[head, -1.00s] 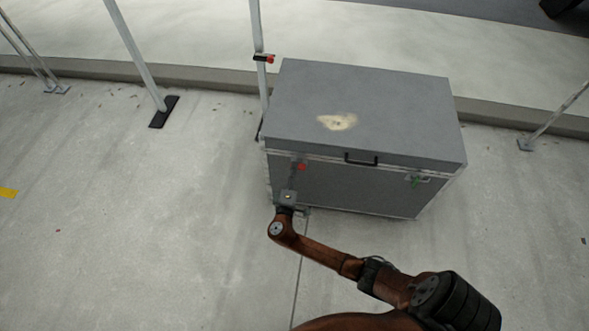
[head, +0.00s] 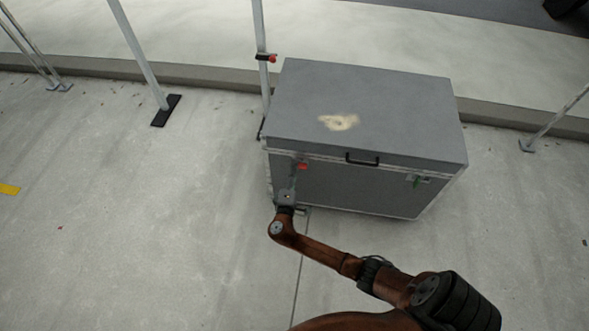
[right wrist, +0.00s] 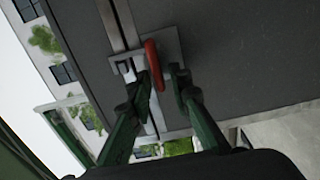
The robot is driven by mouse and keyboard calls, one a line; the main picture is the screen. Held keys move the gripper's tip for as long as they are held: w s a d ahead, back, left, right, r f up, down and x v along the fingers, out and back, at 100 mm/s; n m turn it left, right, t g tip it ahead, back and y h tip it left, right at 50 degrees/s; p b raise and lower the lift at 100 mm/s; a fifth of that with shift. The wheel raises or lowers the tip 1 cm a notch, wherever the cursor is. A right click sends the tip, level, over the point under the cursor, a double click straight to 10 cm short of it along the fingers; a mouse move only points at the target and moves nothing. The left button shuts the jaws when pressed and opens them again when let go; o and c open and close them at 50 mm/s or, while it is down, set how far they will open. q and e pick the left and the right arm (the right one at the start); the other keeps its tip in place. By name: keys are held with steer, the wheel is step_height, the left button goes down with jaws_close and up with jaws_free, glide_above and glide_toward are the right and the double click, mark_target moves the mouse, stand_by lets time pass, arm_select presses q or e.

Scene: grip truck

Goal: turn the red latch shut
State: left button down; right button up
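The red latch (head: 303,166) is on the front of the grey case (head: 345,186), near its upper left corner, just below the lid seam. In the right wrist view the red latch (right wrist: 153,64) is a curved handle standing out from a metal plate (right wrist: 172,46). My right gripper (head: 293,176) is at the case front by the latch. Contact cannot be told. My left gripper is not in view.
Open concrete lies left.

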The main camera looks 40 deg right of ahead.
steer(key=shift+o, duration=0.4)
steer(key=v, duration=1.2)
